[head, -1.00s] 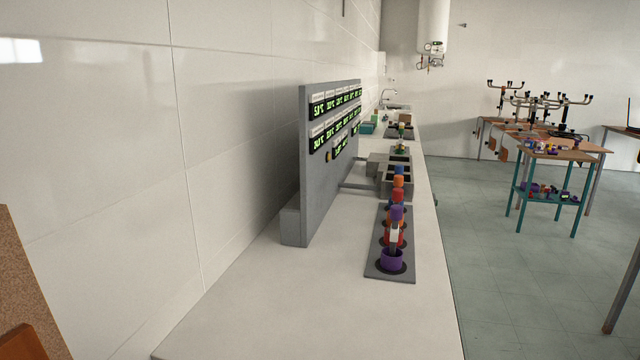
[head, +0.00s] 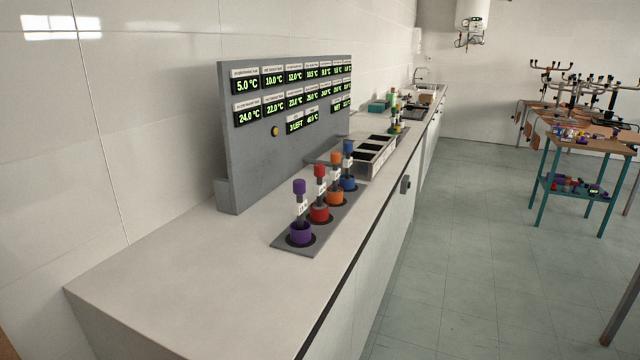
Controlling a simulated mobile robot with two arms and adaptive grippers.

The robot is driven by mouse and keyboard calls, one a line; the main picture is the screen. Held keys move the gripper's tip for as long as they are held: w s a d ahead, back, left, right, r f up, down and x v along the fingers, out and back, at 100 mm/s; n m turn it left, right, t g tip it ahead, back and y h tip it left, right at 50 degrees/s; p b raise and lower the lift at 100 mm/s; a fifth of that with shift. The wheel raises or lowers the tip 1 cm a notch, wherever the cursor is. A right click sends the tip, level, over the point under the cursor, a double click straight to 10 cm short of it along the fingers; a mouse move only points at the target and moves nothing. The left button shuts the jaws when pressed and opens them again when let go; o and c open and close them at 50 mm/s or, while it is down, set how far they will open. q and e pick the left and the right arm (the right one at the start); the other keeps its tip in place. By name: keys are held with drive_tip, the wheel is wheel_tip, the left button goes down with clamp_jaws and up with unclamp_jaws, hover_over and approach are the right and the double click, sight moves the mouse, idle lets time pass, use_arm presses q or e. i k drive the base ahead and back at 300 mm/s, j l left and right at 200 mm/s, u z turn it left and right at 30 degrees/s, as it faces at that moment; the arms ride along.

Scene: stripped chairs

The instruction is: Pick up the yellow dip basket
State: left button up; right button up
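Dip baskets stand upright in a row in a grey rack (head: 284,246) on the counter: a purple one (head: 300,232), a red one (head: 320,212), an orange one (head: 336,195) and a blue one (head: 348,180). Each has a tall handle with a coloured cap and a white label. I cannot make out a yellow basket in this row. Small green and yellowish items (head: 396,122) stand farther along the counter, too small to identify. Neither of my grippers is in view.
A grey panel (head: 262,160) with temperature displays stands behind the rack. A metal bath (head: 374,158) with dark wells sits beyond it. The near counter top (head: 190,270) is clear. Open floor (head: 450,250) lies to the right, with a teal-legged table (head: 545,165) beyond.

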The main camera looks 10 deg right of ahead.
sight(397, 127)
drive_tip(key=i+l, duration=0.2)
drive_tip(key=l, duration=0.15)
drive_tip(key=i+l, duration=0.2)
drive_tip(key=l, duration=0.15)
drive_tip(key=i+l, duration=0.2)
drive_tip(key=l, duration=0.2)
drive_tip(key=i+l, duration=0.2)
drive_tip(key=l, duration=0.15)
drive_tip(key=i+l, duration=0.15)
drive_tip(key=l, duration=0.2)
drive_tip(key=i+l+u, duration=0.1)
drive_tip(key=i+l, duration=2.1)
drive_tip(key=l, duration=0.15)
drive_tip(key=u, duration=2.5)
